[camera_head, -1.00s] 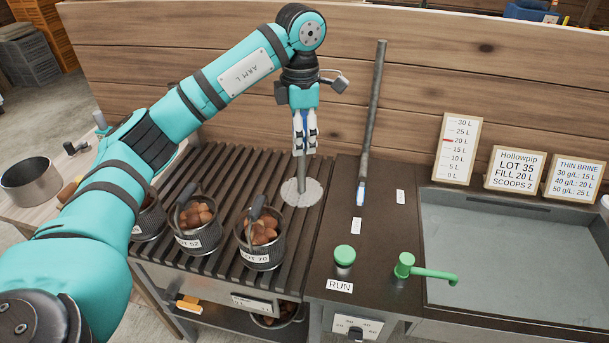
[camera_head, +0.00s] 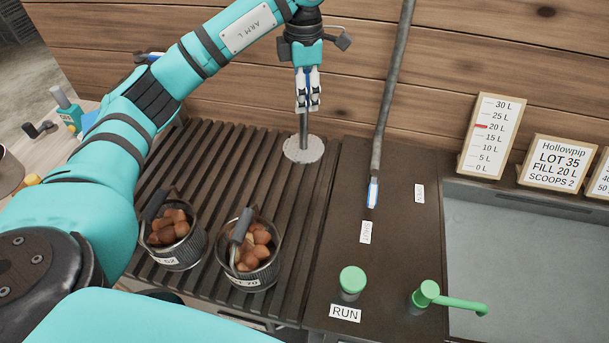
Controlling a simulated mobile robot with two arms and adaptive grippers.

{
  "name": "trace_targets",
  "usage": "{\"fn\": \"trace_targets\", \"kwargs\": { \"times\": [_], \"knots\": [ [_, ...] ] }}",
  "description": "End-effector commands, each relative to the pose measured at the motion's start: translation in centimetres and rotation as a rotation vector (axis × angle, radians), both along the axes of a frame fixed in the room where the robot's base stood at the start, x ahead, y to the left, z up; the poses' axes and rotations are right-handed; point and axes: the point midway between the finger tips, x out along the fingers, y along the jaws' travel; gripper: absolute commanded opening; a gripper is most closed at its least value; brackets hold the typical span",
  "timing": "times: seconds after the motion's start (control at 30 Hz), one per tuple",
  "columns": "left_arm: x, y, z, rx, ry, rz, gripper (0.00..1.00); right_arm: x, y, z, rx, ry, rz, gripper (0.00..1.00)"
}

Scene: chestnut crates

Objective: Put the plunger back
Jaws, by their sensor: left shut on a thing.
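The plunger, a grey rod with a pale perforated disc (camera_head: 304,149) at its foot, stands upright at the back right of the slatted rack. My left gripper (camera_head: 308,108) points down and is shut on the upper part of the plunger's rod. The disc is at the slats; I cannot tell whether it touches them or hangs just above. The top of the rod is hidden between the fingers. My right gripper is not in view.
Two buckets of chestnuts (camera_head: 174,239) (camera_head: 251,257) stand at the front of the slatted rack (camera_head: 225,165). Right of it are a long grey lever (camera_head: 388,110), a green button (camera_head: 352,280), a green tap (camera_head: 427,293) and a sink (camera_head: 530,250). A plank wall closes the back.

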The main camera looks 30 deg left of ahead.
Motion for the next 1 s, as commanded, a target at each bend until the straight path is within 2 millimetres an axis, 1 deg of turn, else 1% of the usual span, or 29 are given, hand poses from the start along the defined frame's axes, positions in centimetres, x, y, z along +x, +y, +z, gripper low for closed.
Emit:
{"fn": "trace_targets", "kwargs": {
  "times": [0.03,0.13,0.23,0.4,0.5,0.67,0.9,1.0],
  "knots": [
    [0.0,-0.1,-0.6,-0.002,-0.002,-0.001,0.0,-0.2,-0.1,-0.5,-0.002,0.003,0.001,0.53],
    [0.0,-0.1,-1.5,-0.002,-0.002,-0.001,0.0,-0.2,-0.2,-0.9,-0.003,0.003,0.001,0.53],
    [0.0,0.0,-2.7,-0.001,0.0,0.0,0.0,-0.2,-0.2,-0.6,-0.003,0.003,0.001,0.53],
    [-0.1,0.0,-5.7,-0.002,0.001,0.001,0.0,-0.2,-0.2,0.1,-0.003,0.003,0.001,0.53],
    [0.0,0.0,-7.0,-0.002,-0.002,0.0,0.0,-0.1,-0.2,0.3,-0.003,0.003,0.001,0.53],
    [0.0,-0.1,-8.2,-0.002,-0.002,-0.001,0.0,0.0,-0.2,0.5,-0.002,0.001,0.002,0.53],
    [-0.1,0.0,-11.2,-0.002,-0.001,0.001,0.0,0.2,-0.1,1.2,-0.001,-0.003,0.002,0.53],
    [0.0,0.0,-11.5,-0.002,-0.004,0.0,0.0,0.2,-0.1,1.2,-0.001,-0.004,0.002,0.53]
  ]
}}
